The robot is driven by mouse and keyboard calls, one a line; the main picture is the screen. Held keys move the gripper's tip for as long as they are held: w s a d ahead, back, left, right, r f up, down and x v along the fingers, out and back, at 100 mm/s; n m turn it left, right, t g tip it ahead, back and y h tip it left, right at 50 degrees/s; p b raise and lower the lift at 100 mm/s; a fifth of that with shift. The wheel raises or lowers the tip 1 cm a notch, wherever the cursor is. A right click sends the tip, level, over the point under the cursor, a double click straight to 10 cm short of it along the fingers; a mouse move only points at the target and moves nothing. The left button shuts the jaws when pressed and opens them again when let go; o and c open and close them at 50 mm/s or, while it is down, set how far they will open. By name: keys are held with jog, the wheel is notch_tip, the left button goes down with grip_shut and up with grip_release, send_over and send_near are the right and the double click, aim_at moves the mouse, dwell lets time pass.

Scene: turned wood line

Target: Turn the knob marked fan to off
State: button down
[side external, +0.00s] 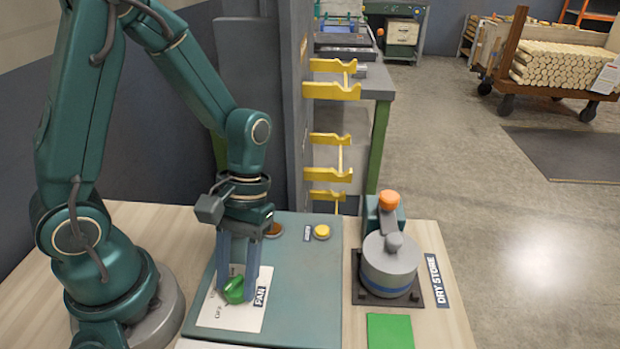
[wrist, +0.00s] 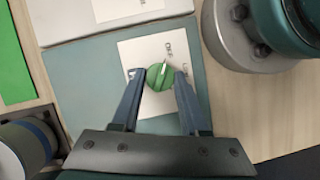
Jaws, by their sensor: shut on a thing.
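The green fan knob (side external: 234,290) sits on a white plate (side external: 243,322) with a dark FAN label (side external: 261,297) beside it. My gripper (side external: 237,296) points down over the plate, its two blue fingers shut on the sides of the knob. In the wrist view the knob (wrist: 159,78) lies between the fingertips (wrist: 160,75). A pale line on the knob points up and slightly right in that view, roughly toward small lettering on the plate (wrist: 150,48).
The teal panel (side external: 290,300) also bears a yellow button (side external: 321,232) and an orange-brown round part (side external: 273,230) partly behind my gripper. A grey canister (side external: 389,268) by a DRY STORE label (side external: 438,281) and a green square (side external: 389,331) stand to the right.

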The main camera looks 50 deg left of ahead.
aim_at(239, 278)
dwell(0.4)
jog(key=shift+c, duration=2.1)
grip_release()
jog(key=shift+v, duration=2.55)
jog(key=shift+w+r, duration=0.2)
jog(key=shift+r, duration=0.1)
notch_tip(239, 278, up, 9)
jog(key=a+m+t+y, duration=0.1)
jog(key=m+t+y, duration=0.1)
jog(key=m+t, duration=0.3)
jog(key=shift+s+a+f+m+t, duration=0.25)
jog(key=shift+s+m+t, duration=0.1)
jog(key=shift+t, duration=1.85)
